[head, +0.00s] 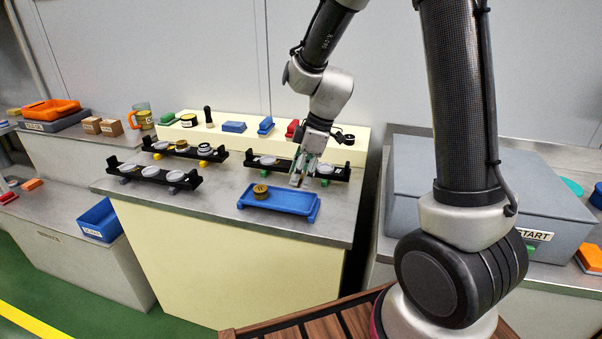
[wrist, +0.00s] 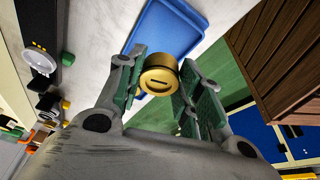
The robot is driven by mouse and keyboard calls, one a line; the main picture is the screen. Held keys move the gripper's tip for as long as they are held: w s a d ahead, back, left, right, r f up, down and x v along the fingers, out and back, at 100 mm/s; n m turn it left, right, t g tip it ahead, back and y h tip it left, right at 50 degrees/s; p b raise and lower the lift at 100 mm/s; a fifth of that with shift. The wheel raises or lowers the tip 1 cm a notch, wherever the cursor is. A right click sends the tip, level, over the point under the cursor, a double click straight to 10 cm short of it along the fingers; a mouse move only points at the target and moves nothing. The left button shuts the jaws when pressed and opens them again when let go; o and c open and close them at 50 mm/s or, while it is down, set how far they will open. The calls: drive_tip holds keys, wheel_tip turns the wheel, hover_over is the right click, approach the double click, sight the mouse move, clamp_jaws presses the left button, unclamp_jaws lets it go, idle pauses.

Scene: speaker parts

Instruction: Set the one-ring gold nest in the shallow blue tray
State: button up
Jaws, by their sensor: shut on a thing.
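The shallow blue tray (head: 288,205) lies at the front edge of the middle table. A gold round part (head: 261,190) stands on its left part in the head view. My gripper (head: 298,182) points down at the tray's back right side. In the wrist view its green-padded fingers close on a gold nest (wrist: 158,82), with a slotted top and a dark band around it. The tray (wrist: 165,38) shows beyond that nest. In the head view the near finger seems to hide the held nest. I cannot count its rings.
Black racks with round parts stand behind the tray, one (head: 160,175) at left and one (head: 325,172) right behind my gripper. A cream ledge (head: 225,140) bears blue and red blocks. A grey box (head: 480,190) stands at right. Bare table lies left of the tray.

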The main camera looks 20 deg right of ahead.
drive_tip(key=shift+d, duration=0.15)
hover_over(298, 203)
drive_tip(key=d, duration=0.1)
drive_tip(key=shift+s+d+f, duration=0.1)
drive_tip(key=shift+s+f, duration=0.05)
drive_tip(key=shift+f, duration=2.3)
drive_tip(key=shift+f, duration=0.8)
drive_tip(key=o, duration=1.1)
drive_tip(key=shift+o, duration=0.2)
drive_tip(key=v, duration=1.2)
